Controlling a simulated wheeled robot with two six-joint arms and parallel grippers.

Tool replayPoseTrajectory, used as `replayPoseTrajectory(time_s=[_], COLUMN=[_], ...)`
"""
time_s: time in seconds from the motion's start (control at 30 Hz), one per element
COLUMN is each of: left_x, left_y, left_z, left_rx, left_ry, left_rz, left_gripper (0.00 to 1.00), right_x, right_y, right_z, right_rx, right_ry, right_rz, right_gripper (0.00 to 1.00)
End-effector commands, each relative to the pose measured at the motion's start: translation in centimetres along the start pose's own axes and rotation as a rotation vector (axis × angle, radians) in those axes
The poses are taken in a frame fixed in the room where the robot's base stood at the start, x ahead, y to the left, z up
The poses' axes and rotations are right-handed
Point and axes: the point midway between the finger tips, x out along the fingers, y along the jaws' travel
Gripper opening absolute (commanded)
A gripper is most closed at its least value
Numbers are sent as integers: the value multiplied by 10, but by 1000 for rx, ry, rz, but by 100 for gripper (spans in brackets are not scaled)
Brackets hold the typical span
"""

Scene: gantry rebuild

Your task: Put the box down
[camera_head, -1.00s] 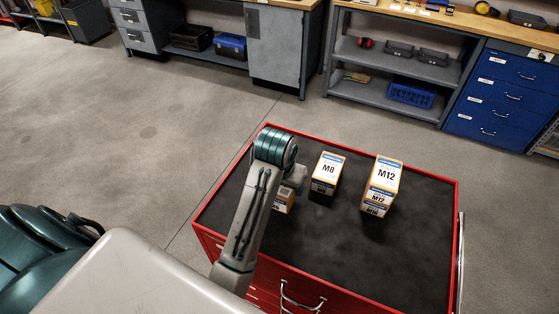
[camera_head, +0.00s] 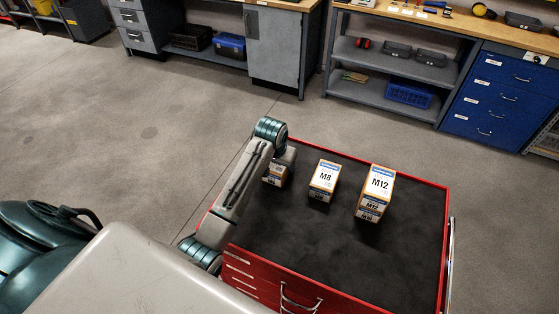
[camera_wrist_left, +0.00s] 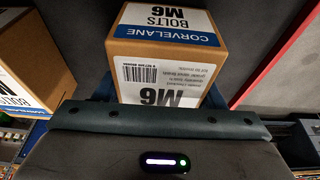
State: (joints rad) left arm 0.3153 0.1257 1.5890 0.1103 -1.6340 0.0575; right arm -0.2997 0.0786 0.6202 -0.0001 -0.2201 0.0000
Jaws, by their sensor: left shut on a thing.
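My left gripper (camera_head: 282,163) is shut on the M6 bolt box (camera_wrist_left: 166,52), a small cardboard box with a white and blue label. In the head view the held M6 box (camera_head: 274,177) is at the left part of the red cart's dark top (camera_head: 310,238), left of the M8 box (camera_head: 324,177). The gripper and wrist partly cover it. I cannot tell if its underside touches the top. My right gripper is not in view.
An M12 box (camera_head: 380,183) stands at the right, seemingly on another box. A box with orange sides (camera_wrist_left: 22,88) is left of the held box in the wrist view. The cart's front and right areas are clear. A red rim (camera_head: 420,180) edges the top.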

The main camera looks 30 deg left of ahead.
Motion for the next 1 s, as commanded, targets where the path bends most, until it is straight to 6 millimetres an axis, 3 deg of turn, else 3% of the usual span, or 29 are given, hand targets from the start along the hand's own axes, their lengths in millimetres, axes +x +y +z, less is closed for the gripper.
replayPoseTrajectory(time_s=[0.37, 0.4, 0.5, 0.83, 1.0], left_x=[4, 5, 5, 1, -20], left_y=[0, 0, 0, 0, 0], left_z=[1, 2, 2, 1, 1], left_rx=[0, 0, 0, 0, 0], left_ry=[2, 0, 0, 1, 6], left_rz=[0, 0, 0, 0, -1], left_gripper=[26, 71, 85, 85, 85], right_x=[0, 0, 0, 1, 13], right_y=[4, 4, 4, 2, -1], right_z=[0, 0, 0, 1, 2], right_rx=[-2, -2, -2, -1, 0], right_ry=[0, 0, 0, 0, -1], right_rz=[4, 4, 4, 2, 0], right_gripper=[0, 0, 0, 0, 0])
